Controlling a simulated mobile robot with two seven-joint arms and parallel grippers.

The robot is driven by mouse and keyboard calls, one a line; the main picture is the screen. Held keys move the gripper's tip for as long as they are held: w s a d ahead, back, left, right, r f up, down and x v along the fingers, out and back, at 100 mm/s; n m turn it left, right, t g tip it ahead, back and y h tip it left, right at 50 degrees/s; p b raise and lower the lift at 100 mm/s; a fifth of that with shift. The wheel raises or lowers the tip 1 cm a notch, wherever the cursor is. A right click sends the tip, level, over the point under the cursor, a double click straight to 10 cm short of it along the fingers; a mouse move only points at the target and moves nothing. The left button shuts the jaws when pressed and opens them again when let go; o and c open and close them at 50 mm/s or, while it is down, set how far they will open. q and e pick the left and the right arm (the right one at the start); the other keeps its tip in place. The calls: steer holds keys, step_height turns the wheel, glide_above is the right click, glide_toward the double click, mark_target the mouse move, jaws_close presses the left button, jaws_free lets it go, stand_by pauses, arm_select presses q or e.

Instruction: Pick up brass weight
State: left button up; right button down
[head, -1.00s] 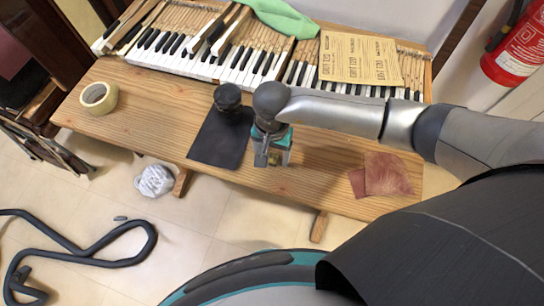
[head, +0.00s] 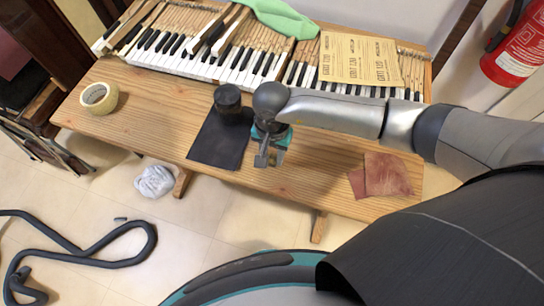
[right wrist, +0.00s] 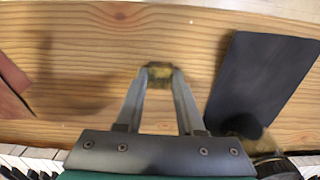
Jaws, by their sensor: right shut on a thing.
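The brass weight (right wrist: 159,72) is a small dull-gold piece between my right gripper's fingertips in the right wrist view. My right gripper (right wrist: 158,76) is shut on it, over the wooden bench. In the head view my right gripper (head: 268,160) points down just right of the black mat, and its fingers largely hide the weight there. I cannot tell how far the weight is above the wood. My left gripper is not in view.
A black mat (head: 218,145) with a dark round object (head: 228,100) lies left of the gripper. Bare wood lies between gripper and cloths.

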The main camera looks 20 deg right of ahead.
mark_target(272, 157)
step_height(272, 157, up, 20)
steer(key=p, duration=0.2)
stand_by(0.4)
steer(key=c, duration=1.2)
jaws_free()
jaws_close()
